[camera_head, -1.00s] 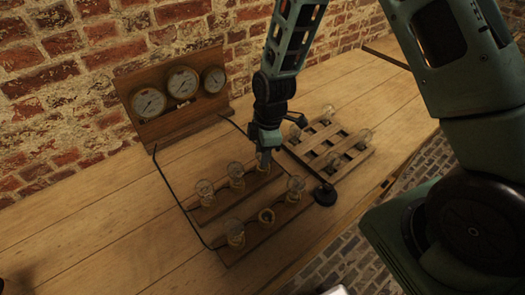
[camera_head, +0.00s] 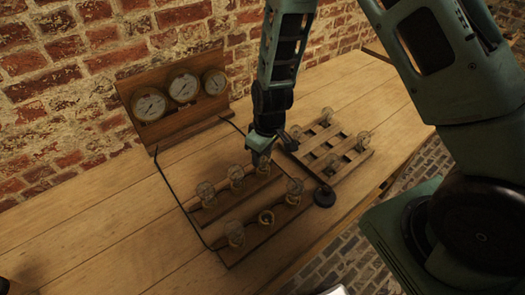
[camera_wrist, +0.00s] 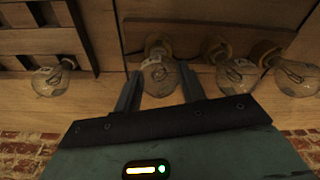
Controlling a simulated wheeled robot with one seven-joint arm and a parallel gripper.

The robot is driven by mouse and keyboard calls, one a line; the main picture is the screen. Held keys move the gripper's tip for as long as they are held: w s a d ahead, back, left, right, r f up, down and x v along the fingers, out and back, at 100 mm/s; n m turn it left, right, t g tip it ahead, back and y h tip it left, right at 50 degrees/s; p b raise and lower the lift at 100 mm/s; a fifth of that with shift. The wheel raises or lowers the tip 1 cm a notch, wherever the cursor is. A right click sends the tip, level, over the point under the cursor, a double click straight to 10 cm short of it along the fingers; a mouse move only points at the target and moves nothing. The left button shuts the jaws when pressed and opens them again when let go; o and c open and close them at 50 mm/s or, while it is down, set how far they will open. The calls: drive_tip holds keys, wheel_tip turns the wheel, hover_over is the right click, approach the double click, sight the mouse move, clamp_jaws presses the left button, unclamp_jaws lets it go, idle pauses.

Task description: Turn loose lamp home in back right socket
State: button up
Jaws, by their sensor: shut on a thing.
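My gripper (camera_wrist: 160,92) is shut on a clear glass lamp (camera_wrist: 159,78), with one finger on each side of the bulb. In the head view my gripper (camera_head: 262,152) points down at the right end of the back wooden strip (camera_head: 222,205). The held lamp shows low between the fingers there (camera_head: 262,165). In the wrist view its neck meets a brass socket (camera_wrist: 158,44); I cannot tell how deep it sits. Two more lamps stand in the back strip, the middle one (camera_head: 235,175) and the left one (camera_head: 205,193).
The front strip (camera_head: 250,243) has lamps at left (camera_head: 234,233) and right (camera_head: 294,190), and an open brass socket (camera_head: 266,217) between them. A slatted wooden crate (camera_head: 332,172) with several lamps stands right. A black round object (camera_head: 324,196) lies nearby. A gauge board (camera_head: 180,115) stands behind.

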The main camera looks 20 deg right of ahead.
idle(0.3)
drive_tip(key=m+p, duration=0.1)
drive_tip(key=m, duration=0.2)
drive_tip(key=shift+r, duration=0.1)
drive_tip(key=shift+m+h+p, duration=0.3)
drive_tip(key=shift+m+p, duration=0.4)
drive_tip(key=shift+m, duration=0.6)
drive_tip(key=o, duration=1.2)
